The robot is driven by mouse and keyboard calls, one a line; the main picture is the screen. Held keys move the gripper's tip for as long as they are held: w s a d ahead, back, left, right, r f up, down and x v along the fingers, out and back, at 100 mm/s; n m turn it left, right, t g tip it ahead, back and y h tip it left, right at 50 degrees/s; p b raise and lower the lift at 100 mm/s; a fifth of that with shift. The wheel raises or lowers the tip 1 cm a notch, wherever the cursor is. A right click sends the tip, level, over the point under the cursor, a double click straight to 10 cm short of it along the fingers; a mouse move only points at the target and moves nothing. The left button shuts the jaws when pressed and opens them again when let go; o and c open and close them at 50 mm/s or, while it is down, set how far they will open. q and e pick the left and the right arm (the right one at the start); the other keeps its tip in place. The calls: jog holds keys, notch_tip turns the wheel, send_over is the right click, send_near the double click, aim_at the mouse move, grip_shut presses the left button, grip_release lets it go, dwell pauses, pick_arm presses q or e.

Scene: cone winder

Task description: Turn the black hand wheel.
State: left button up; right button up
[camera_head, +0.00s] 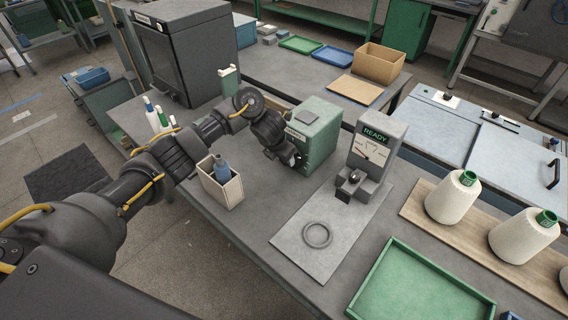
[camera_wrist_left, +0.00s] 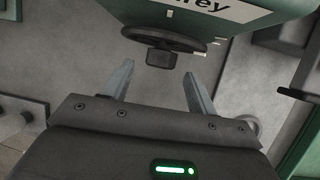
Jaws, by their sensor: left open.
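The black hand wheel (camera_wrist_left: 165,39) shows in the left wrist view on the face of the green machine (camera_head: 316,137). A small dark block-shaped handle (camera_wrist_left: 161,58) sits at the wheel's near edge. My left gripper (camera_wrist_left: 158,88) is open and empty. Its two fingers point toward the wheel, with the handle between and just beyond the tips, apart from them. In the head view the left gripper (camera_head: 292,160) is close in front of the green machine and hides most or all of the wheel. My right gripper is not in view.
A grey gauge box (camera_head: 376,146) reading READY stands right of the green machine. A grey ring (camera_head: 317,235) lies on a pale plate in front. A beige bin (camera_head: 220,188) with a blue bottle stands left of the gripper. A green tray (camera_head: 420,285) lies at front right.

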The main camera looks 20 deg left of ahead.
pick_arm(q)
jog(key=shift+x, duration=1.55)
jog(key=c, duration=1)
